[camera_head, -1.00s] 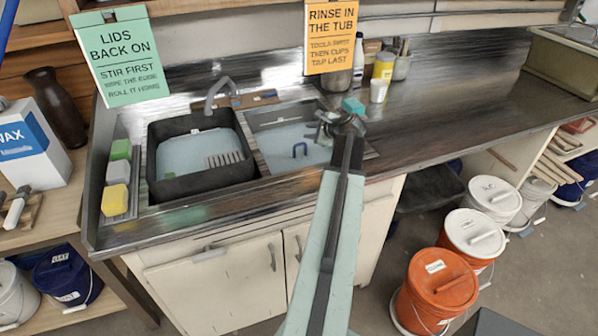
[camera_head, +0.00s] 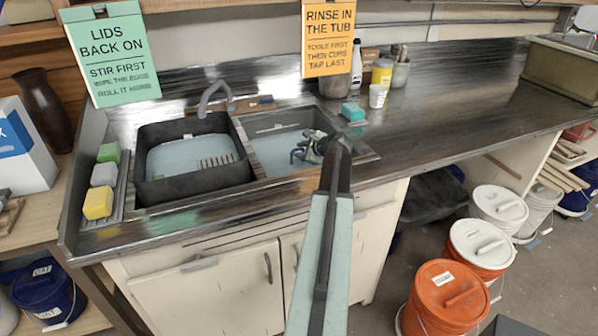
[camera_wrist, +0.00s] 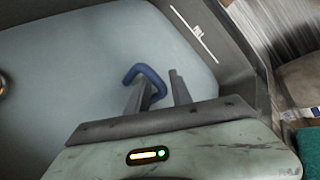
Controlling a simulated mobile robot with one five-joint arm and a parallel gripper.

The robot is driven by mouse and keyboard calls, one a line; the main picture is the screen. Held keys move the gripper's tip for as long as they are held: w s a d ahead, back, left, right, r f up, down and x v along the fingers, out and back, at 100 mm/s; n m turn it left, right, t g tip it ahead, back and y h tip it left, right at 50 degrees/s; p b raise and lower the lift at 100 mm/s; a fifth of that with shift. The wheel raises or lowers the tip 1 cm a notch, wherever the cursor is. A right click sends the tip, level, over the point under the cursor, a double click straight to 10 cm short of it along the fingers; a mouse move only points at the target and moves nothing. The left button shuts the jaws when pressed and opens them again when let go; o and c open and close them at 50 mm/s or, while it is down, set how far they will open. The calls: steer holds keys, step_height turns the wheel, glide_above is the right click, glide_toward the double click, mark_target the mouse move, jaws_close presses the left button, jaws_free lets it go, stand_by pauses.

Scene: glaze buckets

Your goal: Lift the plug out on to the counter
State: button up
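The plug shows as a blue loop handle (camera_head: 298,153) in the right-hand sink basin (camera_head: 262,122), which holds pale water; its lower part is hidden. My gripper (camera_head: 314,146) is low over this basin, just right of the handle. In the wrist view, the blue handle (camera_wrist: 152,70) is at the fingertips of my gripper (camera_wrist: 160,80). The fingers are apart, with the left one overlapping the loop and part of the loop showing between them. I cannot tell whether they touch it. The steel counter (camera_head: 450,105) runs to the right.
A black tub (camera_head: 190,188) of water stands left of the basin, with a tap (camera_head: 214,92) behind. A teal sponge (camera_head: 353,111), a white cup (camera_head: 377,96) and a yellow container (camera_head: 382,73) stand behind right. The counter farther right is clear.

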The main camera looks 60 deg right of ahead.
steer(key=x, duration=0.2)
steer(key=shift+w+d+f+b, duration=0.2)
steer(key=shift+f+b, duration=0.1)
steer(key=shift+b, duration=0.1)
steer(key=shift+a+r, duration=0.1)
steer(key=shift+r, duration=0.05)
jaws_close()
stand_by(0.9)
